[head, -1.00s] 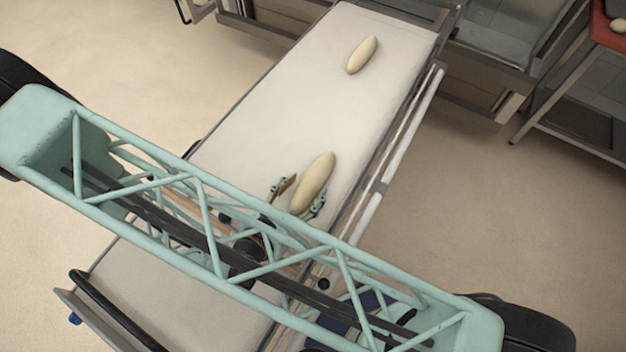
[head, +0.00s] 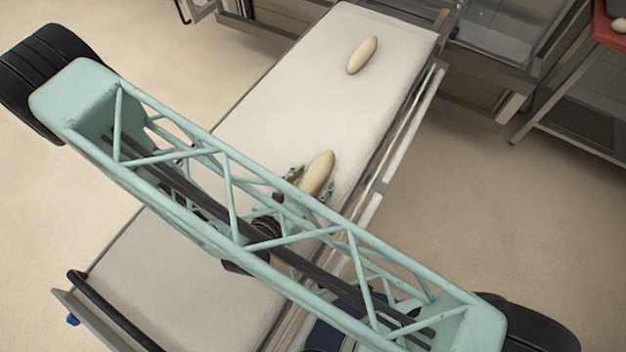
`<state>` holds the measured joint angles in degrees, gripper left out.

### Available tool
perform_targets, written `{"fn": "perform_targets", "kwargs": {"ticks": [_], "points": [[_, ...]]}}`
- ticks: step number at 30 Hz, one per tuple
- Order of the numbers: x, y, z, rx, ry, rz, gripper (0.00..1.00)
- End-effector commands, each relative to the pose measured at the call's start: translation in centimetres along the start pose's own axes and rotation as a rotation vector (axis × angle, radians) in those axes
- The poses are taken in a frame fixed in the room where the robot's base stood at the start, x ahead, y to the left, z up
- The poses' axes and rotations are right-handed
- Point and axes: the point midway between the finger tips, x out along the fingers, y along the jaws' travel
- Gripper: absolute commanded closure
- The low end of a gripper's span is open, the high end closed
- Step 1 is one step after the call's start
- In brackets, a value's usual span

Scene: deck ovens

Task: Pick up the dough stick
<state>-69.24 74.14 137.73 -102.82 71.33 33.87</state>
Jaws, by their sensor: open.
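A pale dough stick (head: 319,172) lies on the light cloth-covered loader board (head: 270,120), near its right side and partly hidden by my arm. A second dough stick (head: 362,55) lies farther up on the board, towards its far end. My gripper (head: 311,183) is open, with one finger on each side of the nearer dough stick. Its fingers show only in part beyond my teal arm link, and I cannot tell whether they touch the dough.
A metal rail (head: 398,150) runs along the board's right side. Steel oven fronts (head: 490,50) stand at the back. A rack with a red top (head: 612,32) is at the far right. A black handle (head: 115,310) is at the board's near end.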

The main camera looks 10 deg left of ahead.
Motion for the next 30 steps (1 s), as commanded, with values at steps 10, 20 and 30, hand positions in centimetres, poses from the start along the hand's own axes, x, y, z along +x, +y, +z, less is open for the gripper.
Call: {"fn": "perform_targets", "kwargs": {"ticks": [10, 20, 30], "points": [[-0.01, -0.01, 0.01, 0.0, 0.0, 0.0, 0.48], [-0.01, -0.02, 0.01, 0.0, 0.0, 0.0, 0.68], [-0.01, -0.01, 0.03, 0.0, 0.0, 0.0, 0.8]]}}
